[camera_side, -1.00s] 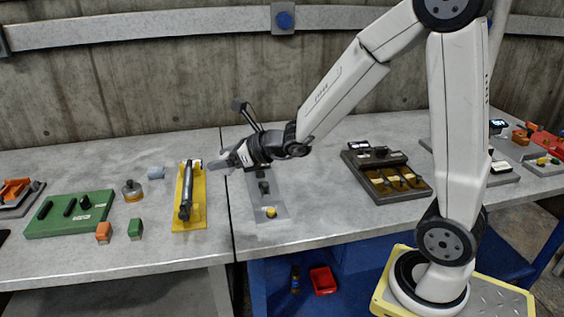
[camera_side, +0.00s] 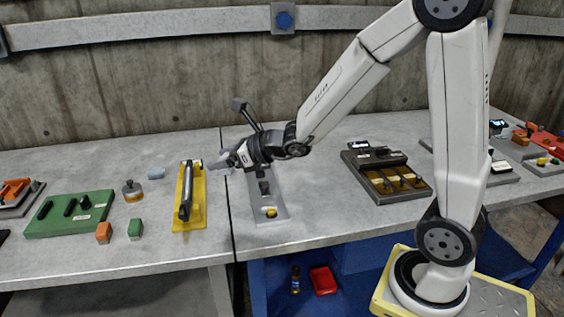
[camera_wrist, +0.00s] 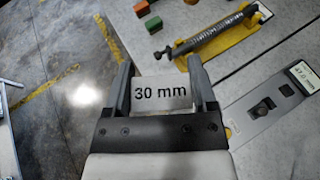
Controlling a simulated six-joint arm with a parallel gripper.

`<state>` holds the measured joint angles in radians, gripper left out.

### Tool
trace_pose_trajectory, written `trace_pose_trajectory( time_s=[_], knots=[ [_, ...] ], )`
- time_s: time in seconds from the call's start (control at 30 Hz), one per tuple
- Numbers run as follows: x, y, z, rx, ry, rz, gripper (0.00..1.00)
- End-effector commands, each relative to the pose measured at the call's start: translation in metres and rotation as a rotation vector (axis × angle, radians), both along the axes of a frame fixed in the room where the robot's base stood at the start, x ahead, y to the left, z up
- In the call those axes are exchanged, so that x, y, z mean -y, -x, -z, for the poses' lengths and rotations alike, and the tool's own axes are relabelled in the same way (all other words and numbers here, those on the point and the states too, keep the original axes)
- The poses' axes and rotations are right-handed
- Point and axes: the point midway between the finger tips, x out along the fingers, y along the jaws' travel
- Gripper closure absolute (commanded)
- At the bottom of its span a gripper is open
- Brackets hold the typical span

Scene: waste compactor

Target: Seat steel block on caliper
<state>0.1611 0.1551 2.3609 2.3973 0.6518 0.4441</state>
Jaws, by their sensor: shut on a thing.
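My gripper (camera_side: 222,162) is shut on the steel block (camera_wrist: 163,94), a pale grey piece marked "30 mm" between the two fingers in the wrist view. In the side view the block is hard to tell from the fingertips, which are above the bench, left of a grey plate fixture (camera_side: 280,211). In the wrist view the plate (camera_wrist: 237,133) lies to the right of my gripper, apart from the held block. I cannot tell for certain whether this fixture is the caliper.
A yellow tray (camera_side: 193,222) with a dark rod stands left of the grey plate. Further left are a green board (camera_side: 65,226), a round weight (camera_side: 132,191), and small orange (camera_side: 104,233) and green (camera_side: 136,230) blocks. A dark sorting tray (camera_side: 388,178) stands right.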

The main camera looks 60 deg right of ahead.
Motion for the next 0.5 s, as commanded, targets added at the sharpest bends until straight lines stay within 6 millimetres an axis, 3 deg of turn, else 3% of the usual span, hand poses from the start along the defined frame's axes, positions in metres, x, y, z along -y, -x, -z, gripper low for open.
trace_pose_trajectory(
  time_s=[0.33,0.5],
  knots=[
    [0.002,-0.001,0.000,0.002,-0.001,0.004,1.00],
    [0.015,-0.005,0.006,0.001,-0.003,0.033,1.00]
  ],
)
